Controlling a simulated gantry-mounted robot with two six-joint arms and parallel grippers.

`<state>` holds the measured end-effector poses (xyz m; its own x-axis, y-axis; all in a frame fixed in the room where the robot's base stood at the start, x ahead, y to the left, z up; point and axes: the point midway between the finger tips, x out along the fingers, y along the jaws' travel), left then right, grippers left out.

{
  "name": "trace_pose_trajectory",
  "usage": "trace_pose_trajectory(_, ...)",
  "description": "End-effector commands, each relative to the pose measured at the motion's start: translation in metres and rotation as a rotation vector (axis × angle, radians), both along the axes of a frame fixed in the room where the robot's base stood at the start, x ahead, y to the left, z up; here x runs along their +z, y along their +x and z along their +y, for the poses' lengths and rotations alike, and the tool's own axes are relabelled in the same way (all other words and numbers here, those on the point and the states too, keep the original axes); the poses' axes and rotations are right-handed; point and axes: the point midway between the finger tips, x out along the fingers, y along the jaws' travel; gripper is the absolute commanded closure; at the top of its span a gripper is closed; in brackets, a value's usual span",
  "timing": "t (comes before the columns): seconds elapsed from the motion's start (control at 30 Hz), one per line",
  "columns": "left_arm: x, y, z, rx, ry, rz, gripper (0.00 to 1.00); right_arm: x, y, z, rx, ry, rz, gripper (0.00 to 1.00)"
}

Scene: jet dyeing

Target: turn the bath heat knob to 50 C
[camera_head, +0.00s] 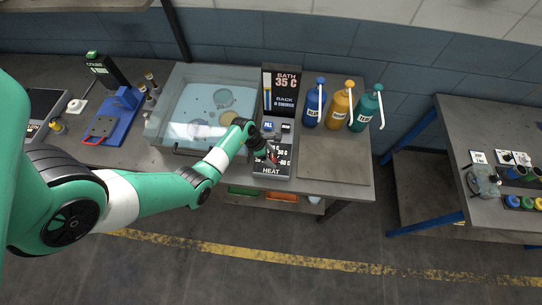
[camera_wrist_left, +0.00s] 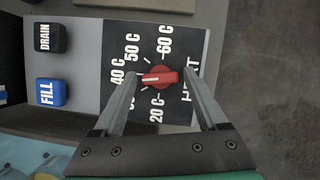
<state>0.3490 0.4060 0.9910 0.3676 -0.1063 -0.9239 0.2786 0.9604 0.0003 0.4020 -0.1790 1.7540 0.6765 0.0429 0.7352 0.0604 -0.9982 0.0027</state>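The bath heat knob is a red bar-shaped knob (camera_wrist_left: 160,77) on a dark dial panel (camera_wrist_left: 185,45), marked from 20 C to 60 C. In the wrist view its bar lies crosswise, one end facing the left side near the 40 C mark. My left gripper (camera_wrist_left: 162,74) is open, with a finger beside each end of the knob; I cannot tell whether they touch it. In the head view the left gripper (camera_head: 272,156) is over the HEAT panel (camera_head: 271,171), partly hiding the knob. The bath display (camera_head: 286,82) reads 35 C. My right gripper is not in view.
Blue FILL (camera_wrist_left: 50,92) and black DRAIN (camera_wrist_left: 49,38) buttons sit beside the dial. The water bath (camera_head: 184,90) is left of the panel. Blue (camera_head: 314,104), orange (camera_head: 341,106) and teal (camera_head: 365,110) bottles stand to the right, behind a bare plate (camera_head: 333,165).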

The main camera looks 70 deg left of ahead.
Motion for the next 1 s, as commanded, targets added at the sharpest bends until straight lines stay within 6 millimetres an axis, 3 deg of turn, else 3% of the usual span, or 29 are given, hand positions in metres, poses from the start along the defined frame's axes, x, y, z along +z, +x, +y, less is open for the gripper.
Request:
trace_pose_trajectory(0.03,0.0,-0.0001,0.0,0.0,0.0,0.0,0.36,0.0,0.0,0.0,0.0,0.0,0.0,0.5)
trace_pose_trajectory(0.3,0.0,-0.0002,0.0,0.0,0.0,0.0,0.84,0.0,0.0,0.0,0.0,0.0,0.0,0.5)
trace_pose_trajectory(0.4,0.0,-0.0002,0.0,0.0,0.0,0.0,0.98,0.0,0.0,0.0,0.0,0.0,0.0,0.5)
trace_pose_trajectory(0.73,-0.0002,-0.0002,0.0007,-0.048,0.0,0.001,0.98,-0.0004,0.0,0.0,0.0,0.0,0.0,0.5)
trace_pose_trajectory(1.0,-0.0003,0.0006,0.0021,-0.209,-0.001,0.0,0.98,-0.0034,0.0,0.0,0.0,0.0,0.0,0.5)
